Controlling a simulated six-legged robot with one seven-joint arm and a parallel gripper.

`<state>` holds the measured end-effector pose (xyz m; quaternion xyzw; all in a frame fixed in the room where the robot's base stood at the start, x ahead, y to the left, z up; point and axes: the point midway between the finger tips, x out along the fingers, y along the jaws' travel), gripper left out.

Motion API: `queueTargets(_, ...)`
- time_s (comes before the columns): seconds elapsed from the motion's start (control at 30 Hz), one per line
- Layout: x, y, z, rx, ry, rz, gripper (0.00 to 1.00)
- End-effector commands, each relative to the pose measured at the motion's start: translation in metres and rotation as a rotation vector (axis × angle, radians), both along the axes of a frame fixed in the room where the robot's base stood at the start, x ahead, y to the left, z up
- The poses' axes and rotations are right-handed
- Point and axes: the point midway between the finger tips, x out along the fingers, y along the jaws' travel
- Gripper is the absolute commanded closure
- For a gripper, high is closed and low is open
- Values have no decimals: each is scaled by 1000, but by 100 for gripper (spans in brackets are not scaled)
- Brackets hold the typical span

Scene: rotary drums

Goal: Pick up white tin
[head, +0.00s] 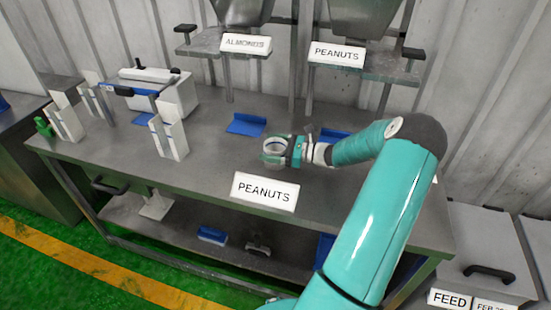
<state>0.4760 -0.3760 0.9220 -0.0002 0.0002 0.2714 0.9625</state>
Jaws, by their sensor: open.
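A small round white tin (272,147) with a dark, open-looking top stands on the grey metal table, near its middle. My gripper (284,151) reaches in from the right, low over the table, with its end right at the tin. The gripper is open. The fingers are small and partly merge with the tin, so I cannot tell whether they touch it or sit around it.
The table (213,150) has blue scoops (246,124), white upright holders (170,138) and a white sealing machine (166,90). A PEANUTS sign (265,191) hangs at its front edge. Hoppers stand behind. The table is clear left of the tin.

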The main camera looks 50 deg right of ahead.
Motion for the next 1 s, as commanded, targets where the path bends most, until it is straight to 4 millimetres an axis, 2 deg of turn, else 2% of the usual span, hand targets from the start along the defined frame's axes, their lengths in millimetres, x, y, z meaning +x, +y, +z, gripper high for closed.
queueTargets(0.23, 2, 1, 0, 0, 0, -1, 15)
queueTargets(0.4, 2, 1, 0, 0, 0, -1, 48)
queueTargets(0.47, 2, 1, 0, 0, 0, -1, 60)
queueTargets(0.5, 2, 1, 0, 0, 0, -1, 63)
queueTargets(0.83, 2, 1, 3, 0, 0, -1, 63)
queueTargets(1.0, 2, 0, 19, -3, -1, -1, 63)
